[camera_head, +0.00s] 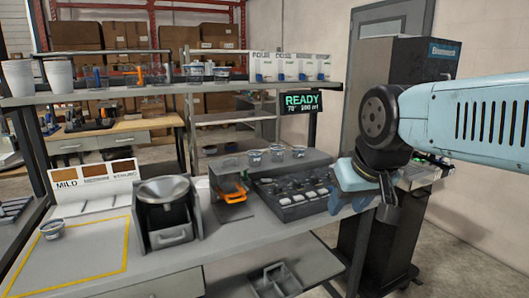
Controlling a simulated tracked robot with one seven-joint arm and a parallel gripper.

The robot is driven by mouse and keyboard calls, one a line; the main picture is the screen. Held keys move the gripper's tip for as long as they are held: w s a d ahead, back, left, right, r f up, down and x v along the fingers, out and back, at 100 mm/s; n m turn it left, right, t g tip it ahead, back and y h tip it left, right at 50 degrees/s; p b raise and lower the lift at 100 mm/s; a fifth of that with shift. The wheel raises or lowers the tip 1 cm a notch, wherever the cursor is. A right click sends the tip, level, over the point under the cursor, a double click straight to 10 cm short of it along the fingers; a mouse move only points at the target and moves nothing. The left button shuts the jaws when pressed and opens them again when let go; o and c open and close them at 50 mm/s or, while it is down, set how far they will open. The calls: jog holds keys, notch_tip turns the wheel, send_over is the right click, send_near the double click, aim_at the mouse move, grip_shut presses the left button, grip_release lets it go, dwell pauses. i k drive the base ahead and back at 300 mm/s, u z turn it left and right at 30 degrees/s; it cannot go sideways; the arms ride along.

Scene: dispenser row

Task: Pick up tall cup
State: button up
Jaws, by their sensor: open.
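Two tall white cups or cup stacks stand at the left end of the upper shelf, one at the far left (18,78) and one beside it (59,76). I cannot tell whether either is a single cup. My gripper (366,190) hangs at the right, over the bench's right end by the keypad. It is open, and I see nothing held in it. It is far from the white cups.
A dark dispenser with a round hopper (165,212) and a unit with an orange handle (232,195) stand mid-bench. A button panel (295,192) lies right of them. The upper shelf (130,91) runs above. A tall dark cabinet (400,70) stands behind my arm.

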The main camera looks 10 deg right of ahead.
aim_at(277, 151)
jog(key=i, duration=1.2)
jog(key=z, duration=0.05)
